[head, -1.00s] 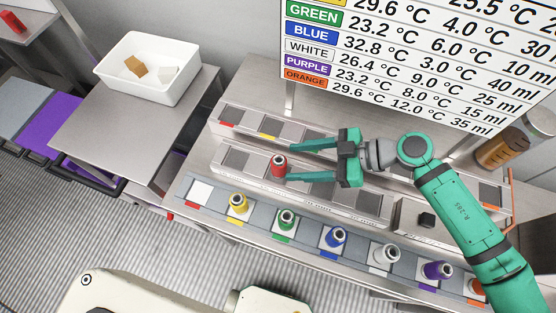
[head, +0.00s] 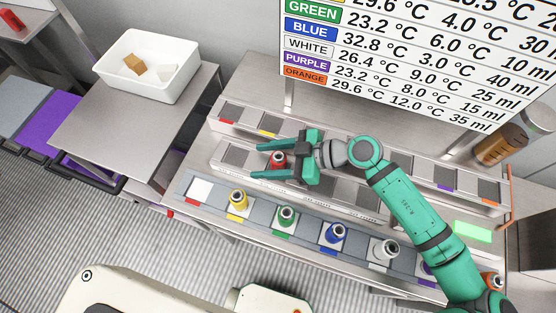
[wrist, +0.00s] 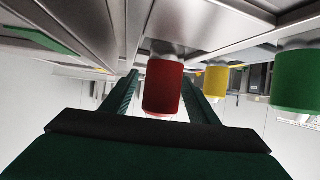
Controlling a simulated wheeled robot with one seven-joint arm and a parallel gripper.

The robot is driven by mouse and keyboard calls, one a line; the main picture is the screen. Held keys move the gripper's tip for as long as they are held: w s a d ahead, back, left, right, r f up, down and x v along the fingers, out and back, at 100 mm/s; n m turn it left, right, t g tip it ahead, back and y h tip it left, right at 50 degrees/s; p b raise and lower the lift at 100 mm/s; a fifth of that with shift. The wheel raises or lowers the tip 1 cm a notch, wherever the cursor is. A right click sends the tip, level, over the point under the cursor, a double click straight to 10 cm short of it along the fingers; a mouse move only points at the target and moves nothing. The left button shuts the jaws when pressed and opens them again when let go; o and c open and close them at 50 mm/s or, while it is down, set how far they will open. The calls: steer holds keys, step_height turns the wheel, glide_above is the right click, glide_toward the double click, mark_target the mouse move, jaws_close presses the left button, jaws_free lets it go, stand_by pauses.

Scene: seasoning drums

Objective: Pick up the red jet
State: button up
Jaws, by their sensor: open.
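In the wrist view the red jet (wrist: 163,88) shows between the two fingers, with a gap visible on the left side. Contact on the right side is hard to judge.
Yellow (head: 237,201), green (head: 286,215), blue (head: 335,235) and white (head: 384,249) jets stand along the front row, close to the lower finger. A white bin (head: 152,95) with two blocks stands on the left table. A readout board (head: 420,50) hangs behind.

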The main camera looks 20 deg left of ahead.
steer(key=shift+w, duration=0.1)
steer(key=shift+c, duration=0.2)
steer(key=shift+a, duration=0.15)
steer(key=c, duration=1.1)
jaws_close()
steer(key=shift+d+r, duration=0.1)
steer(key=shift+d, duration=0.25)
